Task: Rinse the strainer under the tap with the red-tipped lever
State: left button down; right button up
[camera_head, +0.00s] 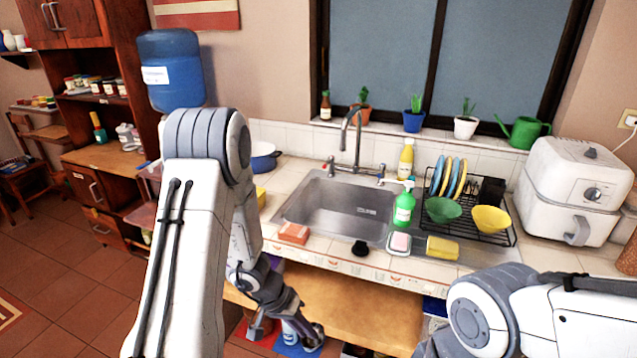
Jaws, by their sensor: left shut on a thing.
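The tap (357,138) rises behind the steel sink (350,207), its curved spout over the basin. A lever with a red tip (329,161) is on its left, and another lever (381,171) is on its right. My left gripper (308,328) is low, in front of the open space under the counter, left of and below the sink. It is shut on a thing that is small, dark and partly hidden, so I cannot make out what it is. I cannot pick out the strainer clearly. My right arm comes in at the lower right, with its gripper out of view.
A dish rack (494,236) and a white air fryer (575,190) stand to the right. The basin looks empty.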

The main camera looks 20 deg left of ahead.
aim_at(332, 158)
jog(key=u, duration=0.9)
jog(key=i, duration=0.65)
jog(key=z, duration=0.05)
